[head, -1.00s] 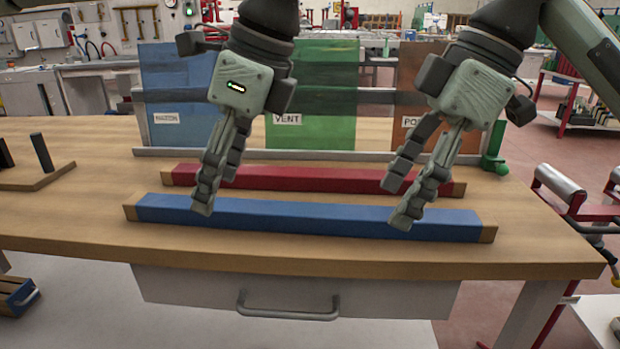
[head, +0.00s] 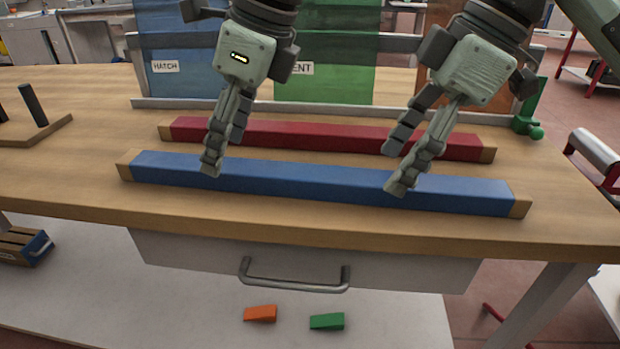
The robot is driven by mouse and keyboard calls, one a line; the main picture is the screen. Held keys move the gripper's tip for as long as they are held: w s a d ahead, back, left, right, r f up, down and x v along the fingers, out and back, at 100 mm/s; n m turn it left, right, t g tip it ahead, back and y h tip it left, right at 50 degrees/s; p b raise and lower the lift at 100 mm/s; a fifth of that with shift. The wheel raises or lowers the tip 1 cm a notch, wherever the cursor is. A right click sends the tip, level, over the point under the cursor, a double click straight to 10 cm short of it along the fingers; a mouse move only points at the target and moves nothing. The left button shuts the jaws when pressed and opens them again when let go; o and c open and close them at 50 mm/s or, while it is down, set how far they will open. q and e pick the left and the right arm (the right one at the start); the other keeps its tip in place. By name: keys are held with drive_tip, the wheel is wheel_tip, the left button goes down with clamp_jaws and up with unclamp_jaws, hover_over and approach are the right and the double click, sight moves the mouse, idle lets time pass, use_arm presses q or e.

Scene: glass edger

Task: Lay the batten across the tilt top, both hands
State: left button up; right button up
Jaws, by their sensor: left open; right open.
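A blue batten (head: 300,180) with bare wood ends lies lengthwise along the front of the wooden bench top (head: 70,200). A red batten (head: 320,136) with wood ends lies behind it, roughly parallel. My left gripper (head: 213,168) hangs over the left part of the blue batten, fingers pointing down and overlapping in this view. My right gripper (head: 393,170) hangs over its right part with the fingers spread apart. Both are open and hold nothing. I cannot tell whether the fingertips touch the blue batten. No separate tilt top is clearly identifiable.
A rack with blue (head: 180,75), green (head: 335,75) and brown (head: 430,85) panels stands behind the battens. A peg board (head: 35,130) sits at the left. A drawer handle (head: 293,284) juts from the front. Orange (head: 260,314) and green (head: 327,321) wedges lie below.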

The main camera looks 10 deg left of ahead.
sight(384, 178)
use_arm(q)
drive_tip(key=shift+x, duration=1.75)
use_arm(e)
drive_tip(key=shift+x, duration=1.75)
use_arm(q)
drive_tip(key=shift+c, duration=0.6)
use_arm(e)
drive_tip(key=shift+c, duration=0.6)
use_arm(q)
clamp_jaws()
use_arm(e)
clamp_jaws()
